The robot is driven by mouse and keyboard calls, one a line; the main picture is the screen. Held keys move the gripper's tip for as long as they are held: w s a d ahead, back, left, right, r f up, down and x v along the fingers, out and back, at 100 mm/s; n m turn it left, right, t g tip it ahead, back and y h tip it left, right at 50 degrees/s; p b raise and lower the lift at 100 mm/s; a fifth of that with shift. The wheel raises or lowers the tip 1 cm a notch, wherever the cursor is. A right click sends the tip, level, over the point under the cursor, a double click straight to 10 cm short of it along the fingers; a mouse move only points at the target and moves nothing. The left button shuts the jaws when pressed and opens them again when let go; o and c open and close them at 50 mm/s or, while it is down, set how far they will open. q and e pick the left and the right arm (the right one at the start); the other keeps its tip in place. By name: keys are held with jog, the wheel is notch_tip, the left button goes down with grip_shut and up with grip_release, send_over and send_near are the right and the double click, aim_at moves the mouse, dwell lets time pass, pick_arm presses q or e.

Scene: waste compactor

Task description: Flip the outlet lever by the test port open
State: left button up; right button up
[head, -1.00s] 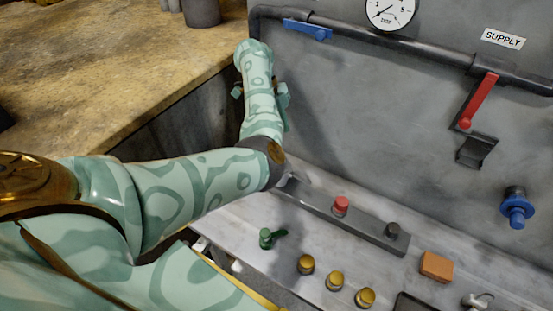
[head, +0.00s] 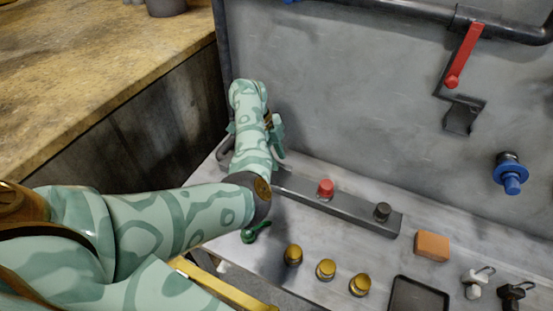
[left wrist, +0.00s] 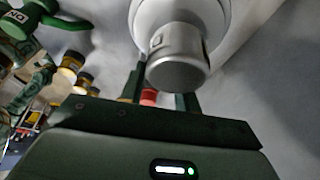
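No lever in view carries a readable outlet or test port label. A green lever (head: 256,232) sits at the left end of the steel bench; it also shows in the left wrist view (left wrist: 60,22), by a partly readable plate. Only a sliver of a blue handle (head: 291,1) shows at the top edge. My left gripper (head: 276,136) is partly hidden by its own arm, near the panel above the bench's left end. In the left wrist view its fingers (left wrist: 163,92) stand apart. A pale grey cylinder (left wrist: 178,60) looms close there; its contact with the fingers is unclear. My right gripper is out of view.
Brass knobs (head: 326,269), an orange block (head: 432,245) and a black tray (head: 415,296) lie in front. A red lever (head: 464,55) and blue fitting (head: 510,178) are on the panel.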

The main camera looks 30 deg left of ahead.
pick_arm(q)
jog(key=shift+d, duration=0.1)
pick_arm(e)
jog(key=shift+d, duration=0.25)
pick_arm(q)
grip_shut()
jog(key=shift+a+h, duration=0.2)
jog(key=shift+h, duration=0.6)
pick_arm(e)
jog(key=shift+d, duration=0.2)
pick_arm(q)
grip_release()
